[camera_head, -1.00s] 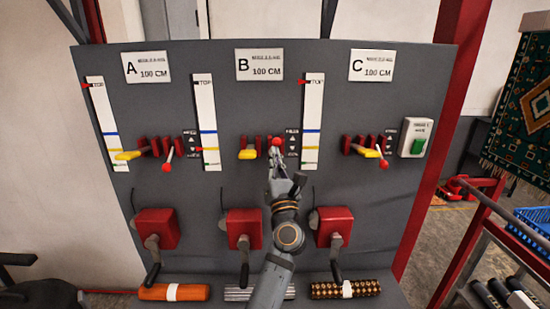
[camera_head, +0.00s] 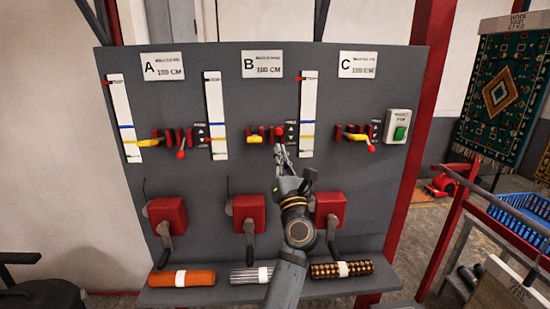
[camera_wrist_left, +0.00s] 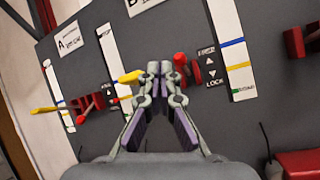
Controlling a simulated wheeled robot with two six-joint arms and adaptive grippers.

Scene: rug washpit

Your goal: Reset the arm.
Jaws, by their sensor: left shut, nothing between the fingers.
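My left gripper (camera_head: 281,158) is shut and empty, in front of the grey panel (camera_head: 290,190) below the label B (camera_head: 262,64). Its tips are just under the red-knobbed lever (camera_head: 279,133) in the head view; whether they touch cannot be told. In the left wrist view the shut fingers (camera_wrist_left: 160,70) point between a yellow handle (camera_wrist_left: 131,77) and a red knob (camera_wrist_left: 180,59). Other red-knobbed levers stand under A (camera_head: 181,154) and C (camera_head: 371,148), both tilted down. My right gripper is not in view.
Red boxes with cranks (camera_head: 167,215) line the lower panel. A green button (camera_head: 400,133) is at the panel's right. A blue basket (camera_head: 520,217) and a hanging rug (camera_head: 505,95) are further right.

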